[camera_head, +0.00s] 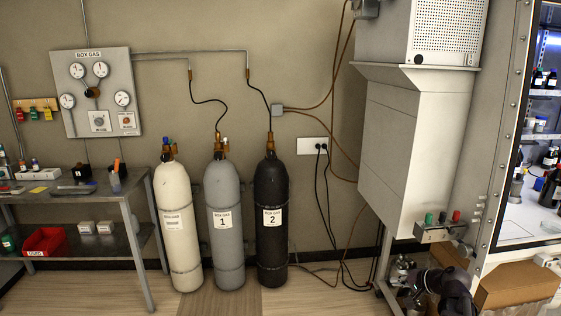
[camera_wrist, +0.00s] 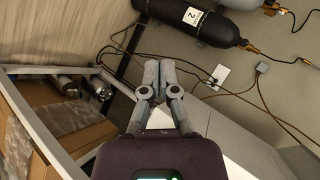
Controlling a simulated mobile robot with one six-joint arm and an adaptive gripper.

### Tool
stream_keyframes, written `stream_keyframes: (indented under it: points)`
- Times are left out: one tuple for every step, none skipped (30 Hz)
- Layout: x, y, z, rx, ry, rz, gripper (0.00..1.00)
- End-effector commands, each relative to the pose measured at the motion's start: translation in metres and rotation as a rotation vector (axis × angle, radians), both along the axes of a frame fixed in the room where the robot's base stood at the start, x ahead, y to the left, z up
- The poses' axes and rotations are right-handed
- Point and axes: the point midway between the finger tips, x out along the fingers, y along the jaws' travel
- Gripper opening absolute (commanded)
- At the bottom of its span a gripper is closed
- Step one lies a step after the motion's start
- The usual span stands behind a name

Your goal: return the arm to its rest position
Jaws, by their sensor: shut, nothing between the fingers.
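My gripper (camera_wrist: 157,78) shows in the middle of the wrist view, its two grey fingers together with nothing between them. It points toward the floor and wall area near the black gas cylinder (camera_wrist: 203,22), and no object touches the fingertips. In the head view a dark part of my arm shows at the bottom right, low in front of the glove box stand.
White, grey (camera_head: 223,220) and black cylinders stand along the wall. A steel bench (camera_head: 85,195) with a red bin (camera_head: 45,243) is at left. A cardboard box (camera_head: 515,286) lies near my arm, beneath the glove box. Floor before the cylinders is clear.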

Motion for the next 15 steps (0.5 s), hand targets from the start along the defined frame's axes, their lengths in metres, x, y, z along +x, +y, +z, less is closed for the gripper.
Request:
stream_keyframes:
  points:
    - [-0.005, 0.019, -0.003, -0.033, 0.029, 0.042, 0.00]
    - [-0.008, 0.028, -0.006, -0.053, 0.046, 0.064, 0.00]
    - [-0.011, 0.040, -0.010, -0.081, 0.068, 0.093, 0.00]
    - [-0.014, 0.048, -0.013, -0.101, 0.085, 0.114, 0.00]
    - [-0.017, 0.056, -0.015, -0.122, 0.102, 0.136, 0.00]
    - [-0.022, 0.066, -0.019, -0.151, 0.124, 0.162, 0.00]
    - [-0.025, 0.073, -0.021, -0.171, 0.140, 0.185, 0.00]
    - [-0.028, 0.080, -0.024, -0.192, 0.157, 0.205, 0.00]
    - [-0.033, 0.089, -0.027, -0.222, 0.178, 0.232, 0.00]
    - [-0.037, 0.096, -0.029, -0.244, 0.194, 0.251, 0.00]
    - [-0.041, 0.102, -0.031, -0.266, 0.210, 0.272, 0.00]
    - [-0.046, 0.110, -0.034, -0.296, 0.231, 0.297, 0.00]
    - [-0.050, 0.116, -0.035, -0.318, 0.247, 0.317, 0.00]
    - [-0.055, 0.122, -0.037, -0.341, 0.262, 0.336, 0.00]
    - [-0.060, 0.129, -0.039, -0.371, 0.282, 0.360, 0.00]
